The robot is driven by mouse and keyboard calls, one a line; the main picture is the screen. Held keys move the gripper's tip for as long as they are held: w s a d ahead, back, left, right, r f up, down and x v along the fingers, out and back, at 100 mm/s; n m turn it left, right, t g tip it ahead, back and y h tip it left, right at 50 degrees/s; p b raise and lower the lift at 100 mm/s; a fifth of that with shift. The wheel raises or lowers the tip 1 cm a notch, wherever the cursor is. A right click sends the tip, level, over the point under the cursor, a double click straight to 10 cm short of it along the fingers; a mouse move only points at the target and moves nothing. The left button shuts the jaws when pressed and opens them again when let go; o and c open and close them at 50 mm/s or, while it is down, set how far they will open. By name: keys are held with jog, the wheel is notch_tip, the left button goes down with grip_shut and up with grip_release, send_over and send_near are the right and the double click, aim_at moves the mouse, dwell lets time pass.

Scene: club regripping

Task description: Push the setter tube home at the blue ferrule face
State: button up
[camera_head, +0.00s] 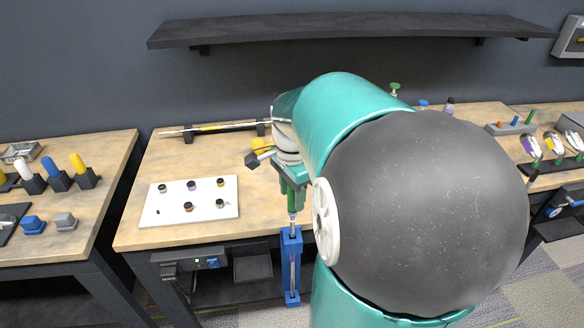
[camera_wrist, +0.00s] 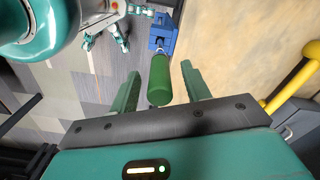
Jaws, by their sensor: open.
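A green cylinder (camera_wrist: 160,80), which looks like the setter tube, stands between the fingers of my gripper (camera_wrist: 160,69) in the wrist view. My gripper is open, with a gap on each side of the tube. In the head view my gripper (camera_head: 292,184) is above the front edge of the middle bench, and the green tube (camera_head: 292,200) shows just below it. Under the tube is a tall blue holder (camera_head: 291,265) with a shaft upright in it; its top also shows in the wrist view (camera_wrist: 162,33). No blue ferrule face can be made out at the tube's lower end.
A white board (camera_head: 165,207) with several small dark-ringed parts lies on the middle bench (camera_head: 150,239). A club shaft (camera_head: 215,128) rests on supports behind it. A yellow-handled tool (camera_head: 263,146) is close to my wrist. A dark shelf (camera_head: 340,32) hangs above. My arm hides the right part.

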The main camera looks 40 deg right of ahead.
notch_tip(320, 180, up, 12)
jog(key=shift+r, duration=0.1)
jog(key=s+a+f+n+t, duration=0.2)
jog(key=a+f+n, duration=0.1)
jog(key=a+n, duration=0.7)
jog(key=s+a+f+n+t, duration=0.2)
jog(key=s+a+n+t, duration=0.1)
jog(key=a+n, duration=0.7)
jog(key=a, duration=0.2)
jog(key=shift+a+f+t, duration=0.3)
jog(key=shift+a+f, duration=0.05)
jog(key=shift+f, duration=0.05)
jog(key=shift+s, duration=0.1)
